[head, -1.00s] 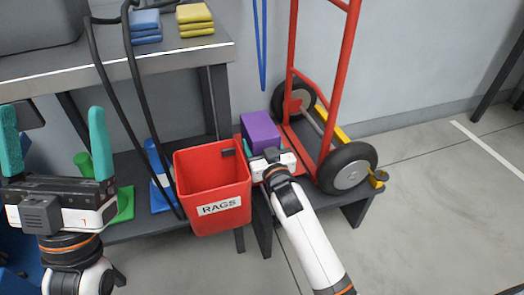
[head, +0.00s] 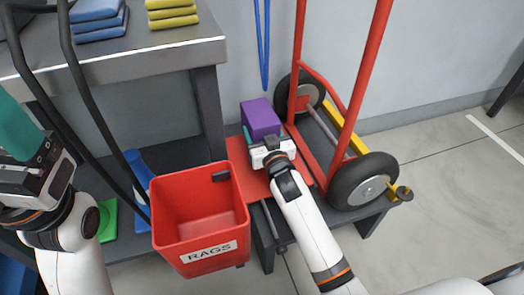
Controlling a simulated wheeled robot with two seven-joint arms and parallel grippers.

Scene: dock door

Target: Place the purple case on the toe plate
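The purple case (head: 260,117) is at the back of the red toe plate (head: 246,180) of the hand truck. My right gripper (head: 263,134) comes from the front, with its teal fingertips against the two sides of the case. Its body hides the lower front of the case, so I cannot tell whether the case rests on the plate or hangs just above it. My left gripper (head: 15,125) is at the left picture edge, far from the case, partly cut off. One teal finger shows, and it holds nothing that I can see.
A red bucket marked RAGS (head: 199,215) stands close to the left of the toe plate. The truck's red frame (head: 365,80) and black wheel (head: 362,181) are on the right. A grey bench (head: 180,55) with blue (head: 98,18) and yellow cloths (head: 172,15) is at the upper left.

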